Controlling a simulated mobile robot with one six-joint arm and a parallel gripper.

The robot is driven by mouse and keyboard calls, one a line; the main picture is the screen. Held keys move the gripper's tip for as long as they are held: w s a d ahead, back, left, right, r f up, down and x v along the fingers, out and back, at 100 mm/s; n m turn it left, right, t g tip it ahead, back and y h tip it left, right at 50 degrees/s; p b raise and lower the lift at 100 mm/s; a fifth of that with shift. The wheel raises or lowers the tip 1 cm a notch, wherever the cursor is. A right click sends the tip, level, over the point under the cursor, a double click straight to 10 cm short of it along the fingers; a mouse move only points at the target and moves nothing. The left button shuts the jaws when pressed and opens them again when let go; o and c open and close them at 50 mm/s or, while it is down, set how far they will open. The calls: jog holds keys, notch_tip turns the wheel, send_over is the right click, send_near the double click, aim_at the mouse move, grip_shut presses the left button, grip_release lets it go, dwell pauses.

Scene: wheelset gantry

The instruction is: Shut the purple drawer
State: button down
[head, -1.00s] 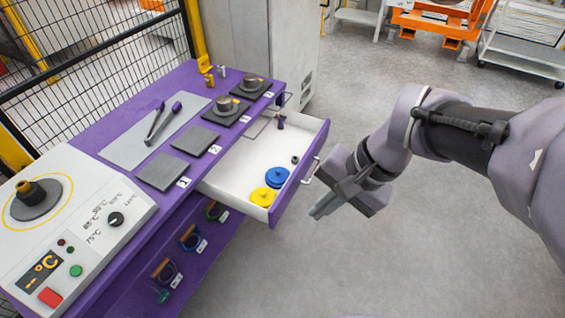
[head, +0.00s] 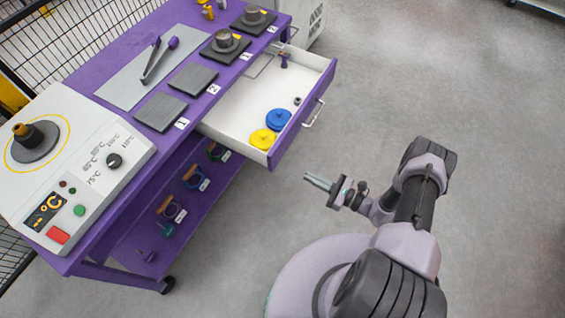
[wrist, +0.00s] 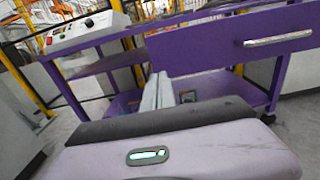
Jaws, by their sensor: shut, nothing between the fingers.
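The purple drawer (head: 303,112) is pulled out from the right side of the purple cart. It has a white inside and a silver handle on its front. A blue disc (head: 278,119), a yellow disc (head: 263,139) and small parts lie in it. My gripper (head: 308,178) is shut and empty, apart from the drawer, below and to the right of its near corner in the head view. In the wrist view the drawer front (wrist: 228,45) with its handle (wrist: 278,39) is at upper right, and my shut fingers (wrist: 157,92) point toward the cart's lower part.
The cart top (head: 185,60) bears a heater panel (head: 72,172), dark pads, a grey mat and tongs. Several small items hang or stand on the lower shelf (head: 190,215). Black mesh fencing is at the left. The floor (head: 430,80) right of the drawer is clear.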

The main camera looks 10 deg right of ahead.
aim_at(275, 160)
jog(key=b+x, duration=0.2)
jog(key=x, duration=0.9)
jog(key=shift+a, duration=0.15)
jog(key=shift+w, duration=0.1)
